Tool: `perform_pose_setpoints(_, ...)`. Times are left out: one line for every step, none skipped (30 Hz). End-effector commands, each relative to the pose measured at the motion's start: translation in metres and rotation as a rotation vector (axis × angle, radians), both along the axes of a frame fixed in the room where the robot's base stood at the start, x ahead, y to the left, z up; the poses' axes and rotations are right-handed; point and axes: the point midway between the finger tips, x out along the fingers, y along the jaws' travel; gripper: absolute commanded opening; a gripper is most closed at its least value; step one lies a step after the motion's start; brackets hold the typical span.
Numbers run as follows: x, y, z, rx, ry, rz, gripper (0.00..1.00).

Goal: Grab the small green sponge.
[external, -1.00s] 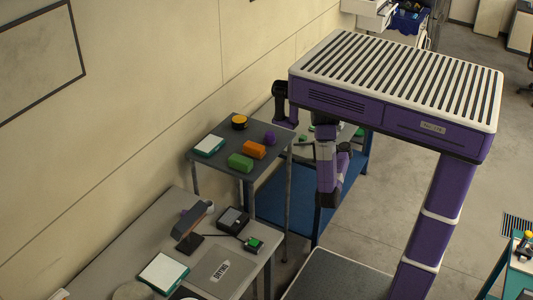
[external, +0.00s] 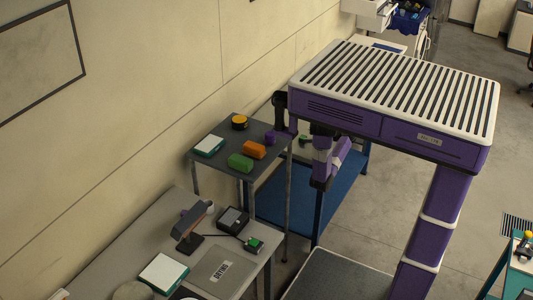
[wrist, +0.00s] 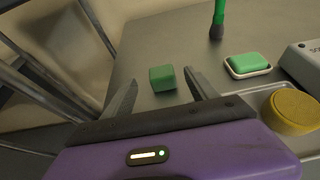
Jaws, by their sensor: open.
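A small green block (wrist: 162,78), which looks like the sponge, lies on a grey tabletop (wrist: 150,45) in the wrist view. My gripper (wrist: 160,77) is open and empty. Its two fingers point toward the block, which shows in the gap between their tips. I cannot tell whether either finger touches it. A second green, rounded block (wrist: 249,62) sits in a white dish to the right. In the external view my arm (external: 321,160) hangs over the far table, and my gripper's fingers cannot be made out.
A green-handled brush (wrist: 219,20) stands behind the block. A round yellow thing (wrist: 294,111) and a pale box (wrist: 303,62) are at the right. A grey stand (external: 215,165) with a green block (external: 240,162) and an orange block (external: 254,150) is left of my arm.

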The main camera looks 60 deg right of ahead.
Motion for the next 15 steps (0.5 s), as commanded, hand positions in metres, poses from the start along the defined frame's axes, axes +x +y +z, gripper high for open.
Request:
perform_pose_setpoints(0.006,0.001,-0.002,0.001,0.000,0.002,0.67)
perform_pose_setpoints(0.009,0.001,-0.004,0.002,0.000,0.004,0.67)
perform_pose_setpoints(0.013,0.001,-0.005,0.001,0.000,0.004,0.67)
perform_pose_setpoints(0.015,0.001,-0.006,0.000,0.000,0.003,0.67)
perform_pose_setpoints(0.018,0.001,-0.007,-0.001,0.000,0.004,0.67)
perform_pose_setpoints(0.021,0.001,-0.009,0.001,0.000,0.004,0.67)
perform_pose_setpoints(0.024,0.001,-0.010,0.001,-0.001,0.004,0.67)
perform_pose_setpoints(0.027,0.000,-0.012,0.000,-0.001,0.003,0.67)
perform_pose_setpoints(0.032,0.000,-0.014,0.001,-0.001,0.004,0.67)
perform_pose_setpoints(0.036,0.000,-0.016,0.001,-0.001,0.004,0.67)
perform_pose_setpoints(0.040,-0.001,-0.019,0.001,0.000,0.004,0.67)
perform_pose_setpoints(0.045,-0.001,-0.022,0.001,0.000,0.004,0.67)
perform_pose_setpoints(0.049,-0.002,-0.023,-0.002,0.000,0.004,0.67)
perform_pose_setpoints(0.052,-0.001,-0.025,-0.001,0.000,0.005,0.67)
perform_pose_setpoints(0.057,-0.002,-0.027,-0.002,0.000,0.004,0.67)
